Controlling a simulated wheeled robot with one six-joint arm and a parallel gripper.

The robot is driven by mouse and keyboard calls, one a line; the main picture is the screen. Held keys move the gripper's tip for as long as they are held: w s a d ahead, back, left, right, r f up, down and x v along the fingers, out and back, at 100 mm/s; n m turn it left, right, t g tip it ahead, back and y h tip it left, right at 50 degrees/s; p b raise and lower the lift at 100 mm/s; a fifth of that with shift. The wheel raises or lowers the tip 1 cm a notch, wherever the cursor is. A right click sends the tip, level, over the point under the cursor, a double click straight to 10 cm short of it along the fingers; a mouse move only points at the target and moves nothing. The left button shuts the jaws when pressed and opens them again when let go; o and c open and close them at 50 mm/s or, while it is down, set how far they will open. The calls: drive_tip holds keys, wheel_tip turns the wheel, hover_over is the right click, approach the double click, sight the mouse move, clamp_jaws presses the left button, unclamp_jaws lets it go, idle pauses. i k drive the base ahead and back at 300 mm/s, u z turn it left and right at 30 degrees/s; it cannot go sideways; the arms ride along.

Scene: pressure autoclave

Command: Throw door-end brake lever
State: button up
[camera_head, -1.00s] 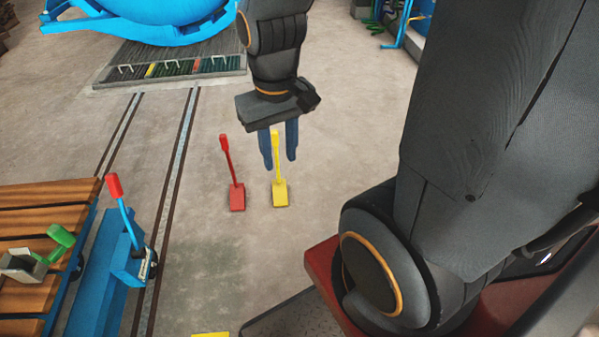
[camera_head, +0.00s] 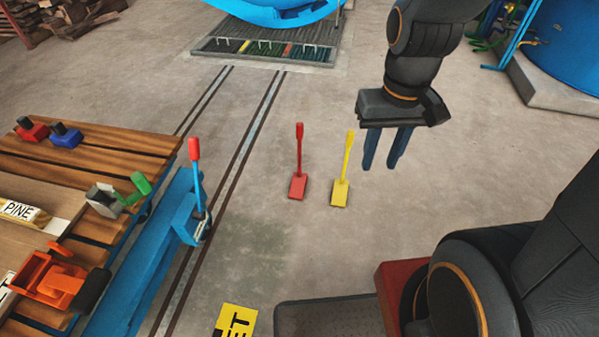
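A brake lever with a red grip (camera_head: 194,149) stands nearly upright in a blue bracket (camera_head: 188,219) at the end of the blue cart frame (camera_head: 150,260). A red floor lever (camera_head: 298,160) and a yellow floor lever (camera_head: 344,170) stand upright on the floor to its right. I cannot tell from labels which is the door-end lever. My gripper (camera_head: 382,167) points down, its two blue fingers apart with nothing between them. In the picture it is right of the yellow lever, apart from every lever.
The slatted wooden cart deck (camera_head: 110,137) at left carries boards, a green-handled clamp (camera_head: 120,196) and an orange tool (camera_head: 60,281). Rails (camera_head: 245,150) run toward a floor grate (camera_head: 265,52) under a blue vessel (camera_head: 280,10). Open floor surrounds the levers.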

sight(197, 215)
drive_tip(key=u, duration=1.25)
